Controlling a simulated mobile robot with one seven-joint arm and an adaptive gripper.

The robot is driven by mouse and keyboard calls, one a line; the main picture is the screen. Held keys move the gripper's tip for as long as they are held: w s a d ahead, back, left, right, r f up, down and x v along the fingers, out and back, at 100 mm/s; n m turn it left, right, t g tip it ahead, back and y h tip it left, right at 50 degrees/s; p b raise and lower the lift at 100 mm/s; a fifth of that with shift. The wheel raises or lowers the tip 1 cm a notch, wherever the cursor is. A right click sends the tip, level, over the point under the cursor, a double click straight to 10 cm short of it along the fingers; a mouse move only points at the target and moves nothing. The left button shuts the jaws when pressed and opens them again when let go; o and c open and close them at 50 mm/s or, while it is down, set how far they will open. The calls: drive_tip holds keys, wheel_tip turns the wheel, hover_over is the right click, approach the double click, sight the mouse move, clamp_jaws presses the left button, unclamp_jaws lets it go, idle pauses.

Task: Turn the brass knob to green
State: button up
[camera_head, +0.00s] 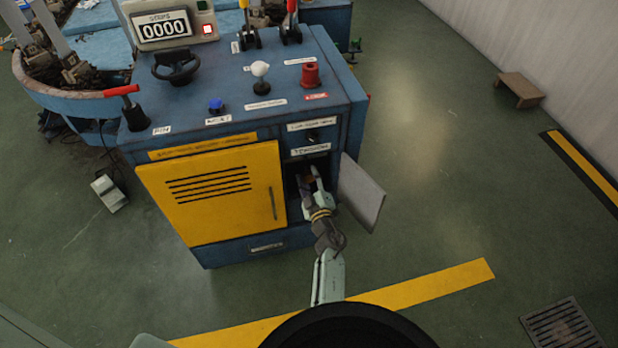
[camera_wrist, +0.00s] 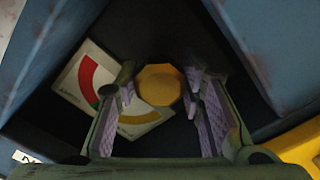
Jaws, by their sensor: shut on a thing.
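The brass knob (camera_wrist: 160,84) is a yellow, many-sided knob inside a dark compartment. It lies between the two fingers of my gripper (camera_wrist: 160,98), which is shut on it. A pale dial plate (camera_wrist: 78,62) sits behind the knob, with a red arc at the upper left, a yellow sector at the lower right and a sliver of green between them. The knob and a finger cover part of the dial, and I cannot make out a pointer. In the head view my gripper (camera_head: 309,181) reaches into the open compartment, and the knob is barely visible there.
A grey door (camera_head: 361,193) stands open right of the compartment. A closed yellow panel (camera_head: 215,190) is to its left. Levers, a red knob (camera_head: 310,75) and a blue button (camera_head: 216,105) are on top of the blue machine (camera_head: 190,115).

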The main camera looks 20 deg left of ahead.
drive_tip(key=shift+n, duration=1.6)
drive_tip(key=o, duration=1.2)
drive_tip(key=v, duration=1.2)
